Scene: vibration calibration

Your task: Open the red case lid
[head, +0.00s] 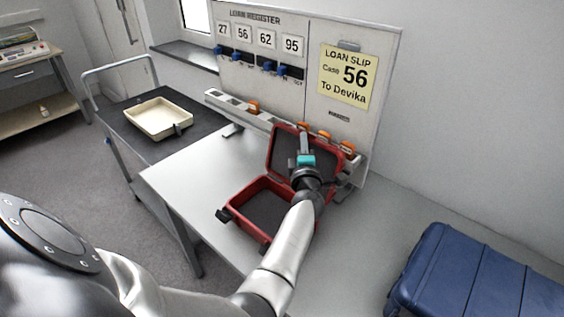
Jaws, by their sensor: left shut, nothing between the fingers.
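The red case (229,216) stands on the light table below the board. Its lid (276,141) is raised and leans back toward the board. The case's dark grey interior shows, and the part of it that I see looks empty. My left gripper (304,136) is shut and empty in front of the raised lid. I cannot tell whether it touches the lid. My left wrist and forearm hide the right part of the case. My right gripper is not in view.
A loan register board (300,60) stands behind, with a yellow slip (345,75) reading case 56. A rail (225,103) with orange items runs below it. A blue case (480,275) lies at right. A cart (112,110) with a cream tray (160,130) is at left.

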